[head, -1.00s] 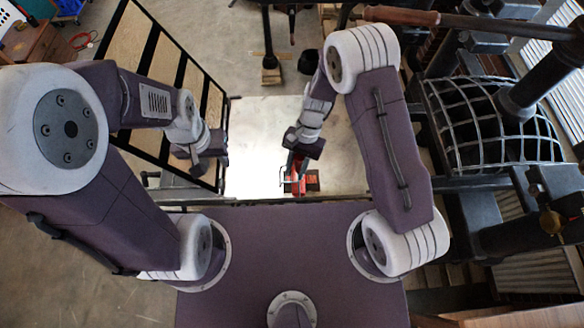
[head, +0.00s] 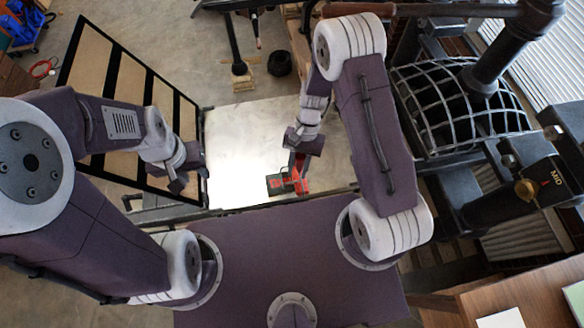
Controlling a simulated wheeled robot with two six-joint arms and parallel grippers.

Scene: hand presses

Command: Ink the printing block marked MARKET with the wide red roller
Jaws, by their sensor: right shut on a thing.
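My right gripper (head: 303,145) is over the pale metal tabletop, shut on the red roller (head: 299,168). The roller points down toward the near edge of the tabletop. Just left of its lower end is a small dark and red piece (head: 279,185) lying low on the metal. It may be the printing block, but I cannot read any MARKET lettering on it. I cannot tell whether roller and piece touch. My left gripper (head: 178,184) hangs by the table's left edge, away from the roller, and its fingers are too small to judge.
The metal tabletop (head: 240,130) is otherwise mostly bare. A black rack with wooden panels (head: 92,75) stands at the left. A large press with a curved lattice (head: 460,108) stands at the right. A wooden bench (head: 530,290) is at the lower right.

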